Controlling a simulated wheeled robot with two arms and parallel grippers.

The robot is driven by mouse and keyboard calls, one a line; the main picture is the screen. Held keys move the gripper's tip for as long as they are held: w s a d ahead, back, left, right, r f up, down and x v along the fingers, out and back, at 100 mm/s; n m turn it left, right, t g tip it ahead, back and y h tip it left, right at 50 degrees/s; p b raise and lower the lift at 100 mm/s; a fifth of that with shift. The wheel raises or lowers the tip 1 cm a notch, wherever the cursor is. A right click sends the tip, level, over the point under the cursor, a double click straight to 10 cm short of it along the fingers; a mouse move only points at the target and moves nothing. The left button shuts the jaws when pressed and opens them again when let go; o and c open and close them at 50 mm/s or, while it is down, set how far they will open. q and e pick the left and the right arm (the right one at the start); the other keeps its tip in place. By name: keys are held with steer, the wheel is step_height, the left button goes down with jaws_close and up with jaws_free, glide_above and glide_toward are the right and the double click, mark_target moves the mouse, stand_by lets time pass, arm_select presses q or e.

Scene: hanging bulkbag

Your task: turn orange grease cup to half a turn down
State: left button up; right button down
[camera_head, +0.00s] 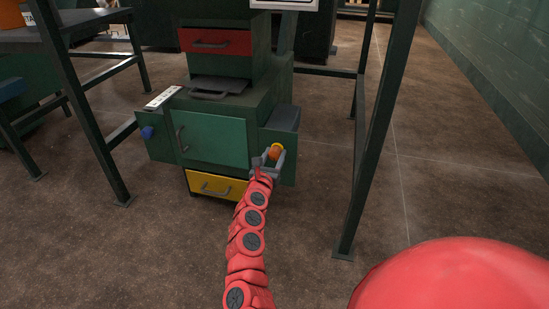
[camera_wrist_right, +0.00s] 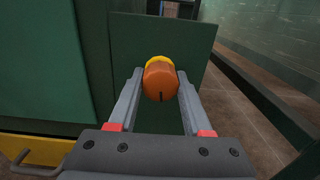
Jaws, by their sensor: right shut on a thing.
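The orange grease cup (camera_wrist_right: 160,82) sits between the two fingers of my right gripper (camera_wrist_right: 159,88) in the right wrist view. It has a dark mark low on its front face and a yellow part (camera_wrist_right: 156,61) behind it. The gripper is shut on the cup's sides. In the head view the cup (camera_head: 275,152) shows at the right side of the green cabinet (camera_head: 213,142), with my right gripper (camera_head: 271,159) around it and my red arm reaching up to it. My left gripper is not in view.
A blue knob (camera_head: 147,132) is on the cabinet's left side. A yellow drawer (camera_head: 215,186) is below the green door, and a red drawer (camera_head: 216,41) is above. Dark frame posts (camera_head: 376,120) stand at right. The floor in front is clear.

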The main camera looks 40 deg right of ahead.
steer(key=shift+m, duration=0.8)
steer(key=shift+c, duration=1.7)
jaws_free()
steer(key=shift+a, duration=0.1)
